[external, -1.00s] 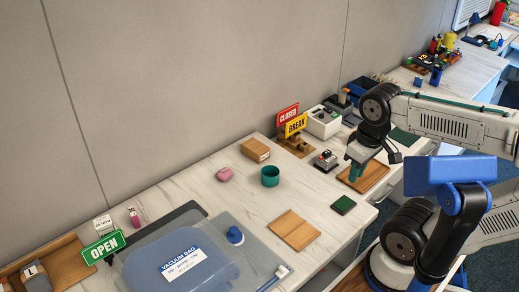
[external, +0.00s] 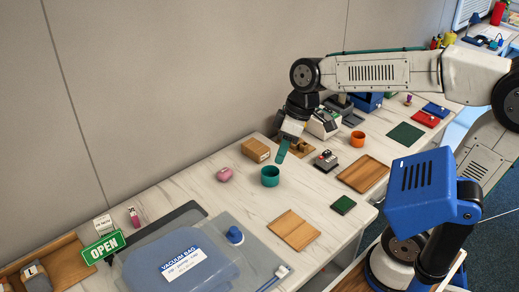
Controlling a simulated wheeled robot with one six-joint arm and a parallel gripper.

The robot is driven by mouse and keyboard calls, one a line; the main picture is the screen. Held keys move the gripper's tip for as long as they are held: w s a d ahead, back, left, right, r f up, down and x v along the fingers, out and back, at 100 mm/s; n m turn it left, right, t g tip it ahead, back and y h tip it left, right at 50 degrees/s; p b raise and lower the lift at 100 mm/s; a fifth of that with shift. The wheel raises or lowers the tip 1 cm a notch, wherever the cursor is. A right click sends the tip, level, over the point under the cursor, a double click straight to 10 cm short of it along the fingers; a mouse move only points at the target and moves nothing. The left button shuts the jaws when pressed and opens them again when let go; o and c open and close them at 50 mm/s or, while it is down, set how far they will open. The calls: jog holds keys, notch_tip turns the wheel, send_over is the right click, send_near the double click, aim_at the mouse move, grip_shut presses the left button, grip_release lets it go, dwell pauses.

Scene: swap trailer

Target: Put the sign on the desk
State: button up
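A green OPEN sign (external: 103,247) stands at the far left of the desk (external: 200,196). My gripper (external: 281,151), with teal fingers, is pointed down at the wooden sign stand (external: 304,148) near the wall. The red CLOSED and yellow BREAK signs on this stand are hidden behind my wrist and gripper. I cannot tell whether the fingers are open or shut, or whether they touch a sign.
Wooden boards (external: 294,230) (external: 364,174) lie nearer the front. A vacuum bag (external: 180,267) covers the front left.

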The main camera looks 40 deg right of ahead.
jog(key=w+a+f+n+y, duration=0.2)
jog(key=w+a+n, duration=0.2)
jog(key=w+a, duration=0.7)
jog(key=n+g+y, duration=0.1)
jog(key=n+y, duration=0.2)
jog(key=n, duration=0.4)
send_over(108, 255)
jog(key=f, duration=1.8)
jog(key=shift+w, duration=0.2)
grip_shut()
